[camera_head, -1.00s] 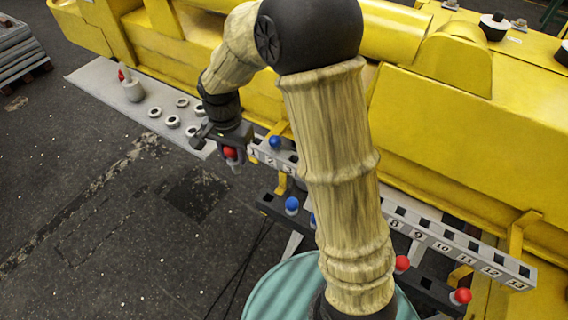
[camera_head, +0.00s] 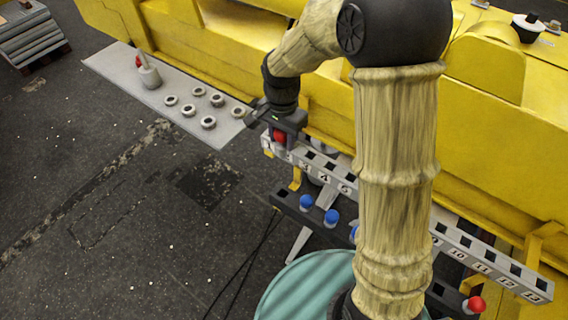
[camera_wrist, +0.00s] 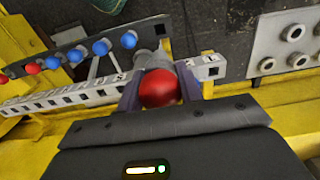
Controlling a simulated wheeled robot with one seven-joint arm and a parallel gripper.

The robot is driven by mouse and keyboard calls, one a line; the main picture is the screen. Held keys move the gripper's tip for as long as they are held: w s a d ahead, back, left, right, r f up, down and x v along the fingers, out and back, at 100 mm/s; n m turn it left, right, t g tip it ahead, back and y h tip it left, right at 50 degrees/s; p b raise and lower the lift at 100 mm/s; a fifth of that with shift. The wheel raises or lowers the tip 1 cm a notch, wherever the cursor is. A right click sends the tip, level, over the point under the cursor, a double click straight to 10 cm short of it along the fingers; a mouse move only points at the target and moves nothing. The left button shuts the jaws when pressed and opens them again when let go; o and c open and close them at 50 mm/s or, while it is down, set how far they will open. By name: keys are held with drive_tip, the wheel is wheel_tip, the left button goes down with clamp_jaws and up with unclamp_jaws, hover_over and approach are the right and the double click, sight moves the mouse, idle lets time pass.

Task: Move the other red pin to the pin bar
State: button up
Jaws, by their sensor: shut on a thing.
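My gripper (camera_head: 278,143) is shut on a red-headed pin (camera_head: 280,136) at the left end of the grey numbered bar (camera_head: 465,243). In the wrist view the pin's round red head (camera_wrist: 160,88) sits between the two fingers (camera_wrist: 162,92), with a grey shank partly visible beyond it. The fingers are over the numbered bar, close to its end; whether the pin's tip is in a slot cannot be seen. The black bar (camera_head: 285,196) below holds several blue pins (camera_head: 331,217) and red pins (camera_head: 475,304). My arm hides the middle of both bars.
A yellow boom (camera_head: 500,150) runs behind the bars. At the left a grey plate (camera_head: 120,70) carries several round rings (camera_head: 208,122) and a grey cylinder (camera_head: 150,77) with a red-tipped piece. A teal drum (camera_head: 300,290) stands in front. The floor at the left is open.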

wheel_tip(320, 180, down, 12)
drive_tip(key=b, duration=0.5)
drive_tip(key=shift+b, duration=0.35)
wheel_tip(320, 180, down, 7)
drive_tip(key=b, duration=0.4)
drive_tip(key=shift+b, duration=0.4)
idle(0.5)
drive_tip(key=shift+f+b, duration=1.7)
drive_tip(key=shift+f, duration=0.35)
drive_tip(key=shift+f+b, duration=0.55)
drive_tip(key=shift+f, duration=0.2)
